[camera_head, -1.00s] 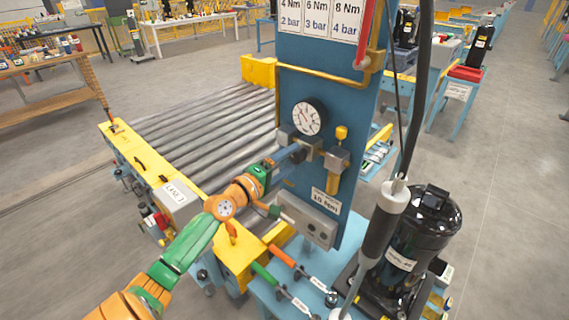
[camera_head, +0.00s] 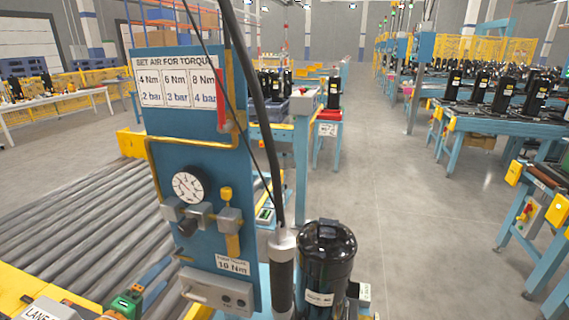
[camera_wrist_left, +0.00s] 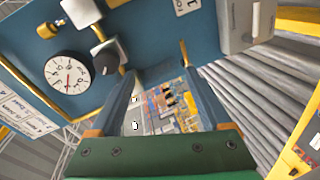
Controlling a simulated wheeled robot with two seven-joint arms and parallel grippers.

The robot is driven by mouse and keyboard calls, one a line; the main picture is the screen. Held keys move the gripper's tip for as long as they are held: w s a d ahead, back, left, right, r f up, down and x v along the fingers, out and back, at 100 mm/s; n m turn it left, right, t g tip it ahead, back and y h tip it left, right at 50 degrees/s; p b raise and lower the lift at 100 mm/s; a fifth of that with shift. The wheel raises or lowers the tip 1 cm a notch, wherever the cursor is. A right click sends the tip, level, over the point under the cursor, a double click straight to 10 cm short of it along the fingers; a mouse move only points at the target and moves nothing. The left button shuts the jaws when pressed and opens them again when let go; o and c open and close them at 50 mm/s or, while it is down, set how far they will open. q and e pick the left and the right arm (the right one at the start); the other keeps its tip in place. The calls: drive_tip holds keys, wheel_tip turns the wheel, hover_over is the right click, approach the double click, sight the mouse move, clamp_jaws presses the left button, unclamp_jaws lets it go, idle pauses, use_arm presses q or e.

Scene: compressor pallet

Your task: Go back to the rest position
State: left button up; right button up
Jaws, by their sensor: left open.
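My left gripper (camera_head: 168,268) is at the lower left in the head view, with its green body near the bottom edge. It is open and empty. It stands in front of the blue panel (camera_head: 190,145), below the round gauge (camera_head: 188,187) and the dark knob (camera_head: 186,227). In the left wrist view its two blue fingers (camera_wrist_left: 157,72) are spread apart, with nothing between them but the background. The knob (camera_wrist_left: 106,58) is left of the fingers there, apart from them. My right gripper is not in view.
A black compressor (camera_head: 326,262) stands right of the panel, beside a hanging grey-handled tool (camera_head: 282,268) on a cable. A roller conveyor (camera_head: 85,215) lies left of the panel. The floor (camera_head: 420,220) to the right is clear. Tables with more compressors (camera_head: 490,90) stand farther back.

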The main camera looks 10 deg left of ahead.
use_arm(q)
drive_tip(key=s+d+f+m+g, duration=0.15)
drive_tip(key=s+f, duration=0.25)
drive_tip(key=f, duration=0.5)
drive_tip(key=s+f+m+g+y, duration=0.1)
drive_tip(key=s+f+m+g, duration=0.15)
drive_tip(key=f, duration=0.55)
drive_tip(key=s+d+f+m+g, duration=0.1)
drive_tip(key=s+f+g, duration=0.25)
drive_tip(key=f, duration=0.55)
drive_tip(key=s+d+f+m+g, duration=0.3)
drive_tip(key=s+d+f+m, duration=0.3)
drive_tip(key=s, duration=0.6)
drive_tip(key=s+d+f+m+g+h, duration=0.1)
drive_tip(key=s+d+f+m+g, duration=0.3)
drive_tip(key=s, duration=0.9)
drive_tip(key=d+f+m, duration=0.2)
drive_tip(key=d+f, duration=0.2)
drive_tip(key=f, duration=0.1)
drive_tip(key=shift+d+m, duration=0.2)
drive_tip(key=shift+m, duration=0.1)
drive_tip(key=shift+g, duration=0.25)
